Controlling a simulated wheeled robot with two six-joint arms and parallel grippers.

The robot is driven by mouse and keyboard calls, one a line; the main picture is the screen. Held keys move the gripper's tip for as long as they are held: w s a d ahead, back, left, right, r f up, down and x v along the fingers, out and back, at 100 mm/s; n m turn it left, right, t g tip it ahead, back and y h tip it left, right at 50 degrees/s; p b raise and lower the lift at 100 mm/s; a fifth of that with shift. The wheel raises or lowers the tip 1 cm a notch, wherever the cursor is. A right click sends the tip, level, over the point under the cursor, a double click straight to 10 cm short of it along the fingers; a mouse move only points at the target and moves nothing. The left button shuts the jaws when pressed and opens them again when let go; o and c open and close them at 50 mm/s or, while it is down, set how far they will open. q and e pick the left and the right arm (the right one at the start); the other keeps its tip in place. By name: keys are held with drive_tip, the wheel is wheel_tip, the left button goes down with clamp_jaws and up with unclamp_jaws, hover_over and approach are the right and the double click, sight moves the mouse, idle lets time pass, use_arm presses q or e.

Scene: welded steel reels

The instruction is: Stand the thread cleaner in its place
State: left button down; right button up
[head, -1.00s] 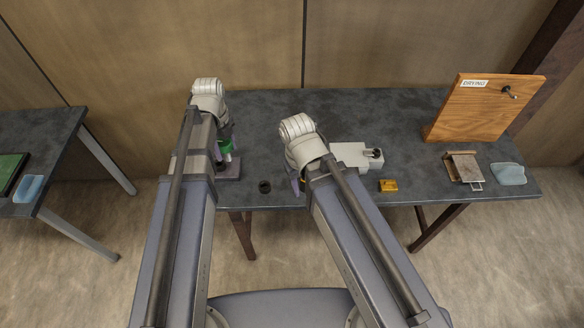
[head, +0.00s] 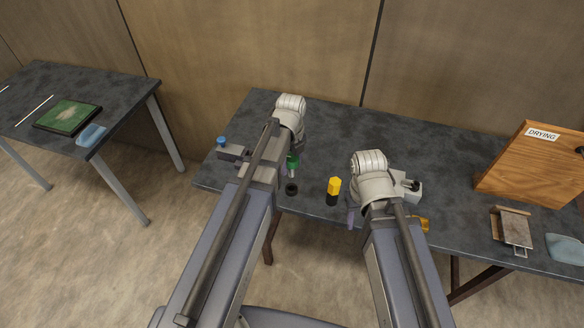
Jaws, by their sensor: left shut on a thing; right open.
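A small green-topped tool (head: 293,161) with a pale lower part hangs from my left gripper (head: 291,153), which is shut on it. I take it to be the thread cleaner. It is upright, just behind and above a black round cup or ring (head: 291,189) near the table's front edge; I cannot tell whether they touch. My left arm hides much of the grip. My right gripper (head: 352,216) is open at the front edge, its fingers partly hidden by its wrist.
A yellow-and-black upright piece (head: 333,190) stands between my grippers. A blue-knobbed grey block (head: 232,152) is left of my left arm. A pale fixture (head: 411,190) is behind my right wrist. A wooden DRYING board (head: 530,165) and metal plate (head: 515,230) stand right.

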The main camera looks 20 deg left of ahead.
sight(291, 175)
idle(0.3)
use_arm(q)
wheel_tip(291, 175, down, 6)
drive_tip(key=b, duration=0.5)
drive_tip(key=shift+r+b, duration=0.25)
drive_tip(key=shift+b, duration=0.05)
drive_tip(key=shift+r, duration=0.1)
idle(2.8)
drive_tip(key=shift+r+p, duration=3)
drive_tip(key=shift+p, duration=0.1)
drive_tip(key=shift+f, duration=0.15)
